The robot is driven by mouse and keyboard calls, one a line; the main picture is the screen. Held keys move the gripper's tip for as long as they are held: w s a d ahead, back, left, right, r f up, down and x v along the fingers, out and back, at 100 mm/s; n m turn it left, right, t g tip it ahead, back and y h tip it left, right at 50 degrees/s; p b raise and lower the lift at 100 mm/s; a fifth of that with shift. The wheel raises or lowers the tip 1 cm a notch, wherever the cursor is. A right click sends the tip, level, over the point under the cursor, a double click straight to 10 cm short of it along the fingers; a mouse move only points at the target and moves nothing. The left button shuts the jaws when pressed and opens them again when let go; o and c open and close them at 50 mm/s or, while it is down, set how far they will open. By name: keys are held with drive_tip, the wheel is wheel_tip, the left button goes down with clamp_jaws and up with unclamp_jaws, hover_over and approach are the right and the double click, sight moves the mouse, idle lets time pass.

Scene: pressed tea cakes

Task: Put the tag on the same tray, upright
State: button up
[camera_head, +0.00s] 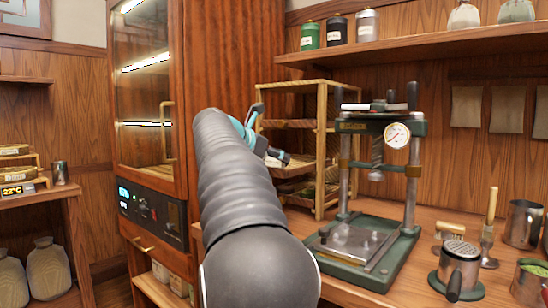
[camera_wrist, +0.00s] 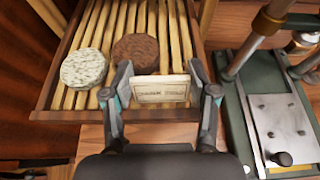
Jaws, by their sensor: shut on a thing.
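My gripper (camera_wrist: 161,84) is shut on a small cream tag (camera_wrist: 160,91) with dark lettering on its face. The tag stands between the two fingertips, at the front part of a slatted wooden tray (camera_wrist: 66,100). I cannot tell whether its lower edge touches the slats. On the tray, a pale speckled tea cake (camera_wrist: 84,67) lies at the left and a dark brown tea cake (camera_wrist: 135,53) lies just behind the tag.
The green press (camera_head: 370,250) with a gauge stands right of the rack; its base (camera_wrist: 250,110) is close to the tray's right side in the wrist view. A tall glass-fronted cabinet (camera_head: 145,90) stands left. Metal cups and brushes sit at the table's right.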

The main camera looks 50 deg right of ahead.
drive_tip(key=shift+f, duration=0.25)
drive_tip(key=o, duration=0.8)
drive_tip(key=shift+o, duration=0.2)
drive_tip(key=v, duration=1.2)
